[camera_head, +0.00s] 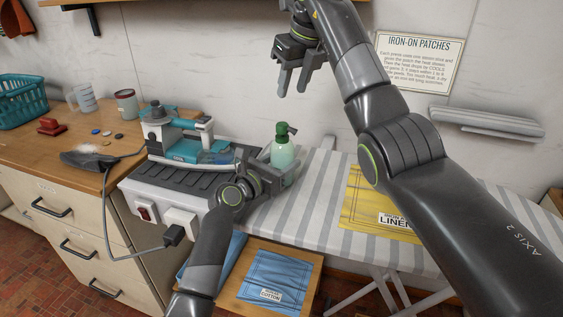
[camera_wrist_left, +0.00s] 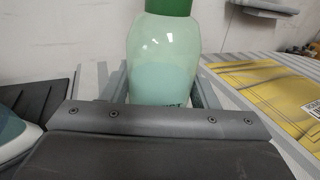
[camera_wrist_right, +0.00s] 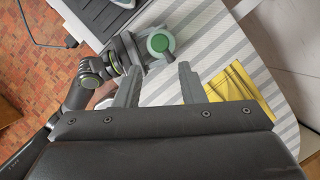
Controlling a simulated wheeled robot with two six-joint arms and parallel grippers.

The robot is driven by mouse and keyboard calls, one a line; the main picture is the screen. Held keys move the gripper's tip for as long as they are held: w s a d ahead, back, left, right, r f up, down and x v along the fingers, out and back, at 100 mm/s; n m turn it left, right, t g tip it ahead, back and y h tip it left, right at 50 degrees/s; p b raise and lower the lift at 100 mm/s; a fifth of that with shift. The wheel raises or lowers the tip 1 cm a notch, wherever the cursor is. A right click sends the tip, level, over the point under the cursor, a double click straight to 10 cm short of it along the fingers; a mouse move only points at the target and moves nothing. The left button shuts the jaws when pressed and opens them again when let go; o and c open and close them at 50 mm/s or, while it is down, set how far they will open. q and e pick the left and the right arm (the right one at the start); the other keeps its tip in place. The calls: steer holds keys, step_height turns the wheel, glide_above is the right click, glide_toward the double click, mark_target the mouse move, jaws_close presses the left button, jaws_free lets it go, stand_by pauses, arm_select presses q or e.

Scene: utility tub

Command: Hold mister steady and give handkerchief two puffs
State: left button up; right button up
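The mister is a pale green bottle with a darker green spray head (camera_head: 284,150), upright at the near-left end of the striped ironing board. My left gripper (camera_head: 280,170) is shut on its body; in the left wrist view a finger lies along each side of the mister (camera_wrist_left: 163,55). My right gripper (camera_head: 292,91) is open and empty, above the mister; in the right wrist view the spray head (camera_wrist_right: 160,43) shows beyond its fingertips. A yellow cloth labelled linen (camera_head: 365,204) lies flat on the board. A blue cloth labelled cotton (camera_head: 270,275) lies lower. Neither is labelled handkerchief.
A teal-and-white iron (camera_head: 190,143) rests on a dark ribbed stand left of the mister. A wooden counter (camera_head: 60,150) at left holds a teal basket (camera_head: 22,100), a glass cup, a can and small discs. A wall shelf (camera_head: 487,124) juts out behind the board.

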arm_select(q)
steer(key=c, duration=0.5)
arm_select(e)
jaws_close()
stand_by(1.3)
